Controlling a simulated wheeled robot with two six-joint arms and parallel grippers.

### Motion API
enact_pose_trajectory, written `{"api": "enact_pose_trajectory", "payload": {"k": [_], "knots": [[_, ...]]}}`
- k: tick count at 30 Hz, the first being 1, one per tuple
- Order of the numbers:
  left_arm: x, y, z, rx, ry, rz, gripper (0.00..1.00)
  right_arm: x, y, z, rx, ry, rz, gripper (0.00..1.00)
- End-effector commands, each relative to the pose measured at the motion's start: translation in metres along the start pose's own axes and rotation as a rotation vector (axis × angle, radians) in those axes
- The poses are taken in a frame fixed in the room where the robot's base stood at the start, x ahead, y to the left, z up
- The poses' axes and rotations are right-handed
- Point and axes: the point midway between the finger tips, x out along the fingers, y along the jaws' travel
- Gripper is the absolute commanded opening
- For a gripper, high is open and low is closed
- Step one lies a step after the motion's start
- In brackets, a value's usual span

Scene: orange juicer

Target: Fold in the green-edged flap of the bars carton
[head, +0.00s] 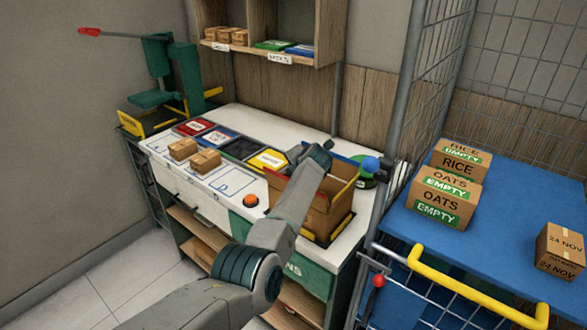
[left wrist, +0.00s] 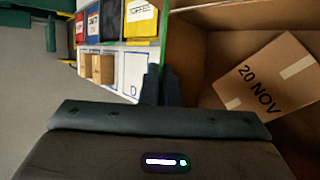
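The open brown carton (head: 332,208) stands at the right end of the white worktop, with yellow edging on its right side. My left gripper (head: 312,158) is at the carton's left rim in the head view, and my arm hides that side. In the left wrist view, the two dark fingers of my left gripper (left wrist: 161,88) are close together at the carton's edge. A thin green edge (left wrist: 162,35) runs up just beyond them. I cannot tell whether the flap is between them. A box marked 20 NOV (left wrist: 265,80) lies inside the carton (left wrist: 205,50). My right gripper is not in view.
Small brown boxes (head: 205,161) sit on the worktop (head: 225,190), near coloured bins (head: 240,148) and an orange button (head: 250,200). A blue ball (head: 370,164) is close behind the carton. A mesh fence (head: 430,90) and blue table (head: 400,225) stand right.

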Motion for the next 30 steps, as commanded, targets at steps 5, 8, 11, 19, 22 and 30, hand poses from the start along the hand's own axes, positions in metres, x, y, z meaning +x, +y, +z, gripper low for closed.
{"api": "enact_pose_trajectory", "payload": {"k": [5, 8, 11, 19, 22, 30], "knots": [[0.000, -0.001, 0.000, 0.001, 0.000, 0.002, 0.00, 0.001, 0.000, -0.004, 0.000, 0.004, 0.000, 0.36], [0.003, -0.006, -0.001, 0.012, 0.000, 0.026, 0.00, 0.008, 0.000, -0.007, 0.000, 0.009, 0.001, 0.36], [0.003, -0.008, -0.001, 0.030, -0.001, 0.072, 0.00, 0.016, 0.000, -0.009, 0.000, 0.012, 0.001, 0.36], [0.001, -0.007, 0.000, 0.048, 0.000, 0.115, 0.00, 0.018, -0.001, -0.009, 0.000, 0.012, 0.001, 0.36], [0.001, -0.007, 0.000, 0.048, 0.000, 0.115, 0.00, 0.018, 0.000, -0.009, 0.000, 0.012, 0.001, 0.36], [0.001, -0.007, 0.000, 0.048, 0.000, 0.115, 0.25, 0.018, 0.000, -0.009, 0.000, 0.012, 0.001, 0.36]]}}
